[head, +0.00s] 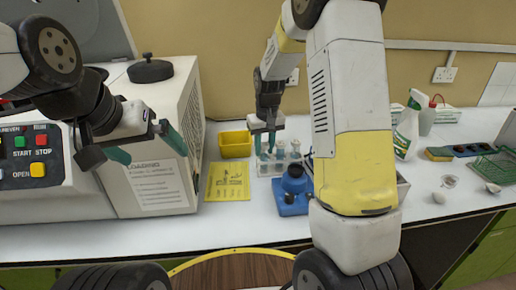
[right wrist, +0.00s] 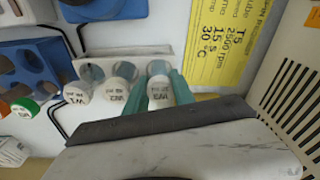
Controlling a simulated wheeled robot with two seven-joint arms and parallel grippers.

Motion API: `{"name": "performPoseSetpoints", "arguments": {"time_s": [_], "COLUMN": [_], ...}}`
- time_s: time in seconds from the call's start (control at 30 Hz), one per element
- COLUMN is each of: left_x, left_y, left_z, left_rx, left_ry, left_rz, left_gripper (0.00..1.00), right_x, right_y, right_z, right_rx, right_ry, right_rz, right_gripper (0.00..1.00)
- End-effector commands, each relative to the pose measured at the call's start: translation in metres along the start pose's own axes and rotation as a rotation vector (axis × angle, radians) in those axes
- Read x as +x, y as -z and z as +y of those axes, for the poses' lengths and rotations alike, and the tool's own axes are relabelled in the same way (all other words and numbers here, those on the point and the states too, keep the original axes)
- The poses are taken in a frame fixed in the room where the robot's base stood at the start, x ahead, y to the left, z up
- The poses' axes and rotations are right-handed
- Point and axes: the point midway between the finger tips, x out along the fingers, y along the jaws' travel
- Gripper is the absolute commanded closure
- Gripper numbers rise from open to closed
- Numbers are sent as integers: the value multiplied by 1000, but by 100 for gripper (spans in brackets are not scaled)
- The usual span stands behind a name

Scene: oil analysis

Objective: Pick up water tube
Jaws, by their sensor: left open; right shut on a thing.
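Several white-capped tubes stand in a clear rack (head: 266,168) on the bench. My right gripper (head: 265,143) points down at the rack's left end. In the right wrist view its teal fingers are shut on a white-capped tube (right wrist: 158,94), the one nearest the yellow sheet. Two more white-capped tubes, a middle one (right wrist: 122,88) and an outer one (right wrist: 77,93), stand beside it. The cap lettering is upside down and too small to read surely, so I cannot tell which is water. The held tube still appears to be in the rack. My left gripper (head: 143,147) is open and empty before the white machine.
A yellow bin (head: 235,144) and a yellow instruction sheet (head: 228,181) lie left of the rack. The white machine (head: 150,170) fills the left. Spray bottle (head: 409,125) and green tray (head: 495,164) are at right.

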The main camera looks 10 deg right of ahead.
Motion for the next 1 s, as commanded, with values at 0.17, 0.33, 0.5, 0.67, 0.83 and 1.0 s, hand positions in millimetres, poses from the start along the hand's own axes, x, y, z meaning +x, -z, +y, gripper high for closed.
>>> {"name": "performPoseSetpoints", "arguments": {"time_s": [0.17, 0.33, 0.5, 0.67, 0.83, 1.0], "left_x": [0, 0, 0, 0, 0, 0], "left_y": [0, 0, 0, 0, 0, 0], "left_z": [0, 0, 0, 0, 0, 0], "left_rx": [0, 0, 0, 0, 0, 0], "left_ry": [0, 0, 0, 0, 0, 0], "left_rz": [0, 0, 0, 0, 0, 0], "left_gripper": [0, 0, 0, 0, 0, 0], "right_x": [-4, -29, -65, -89, -99, -100], "right_y": [1, 4, 9, 11, 12, 12], "right_z": [0, 0, 0, 0, 0, 0], "right_rx": [0, 0, 0, -1, 0, 0], "right_ry": [0, 0, 1, 1, 0, 0], "right_rz": [2, 5, 6, 3, 1, 0], "right_gripper": [100, 100, 100, 100, 100, 100]}}
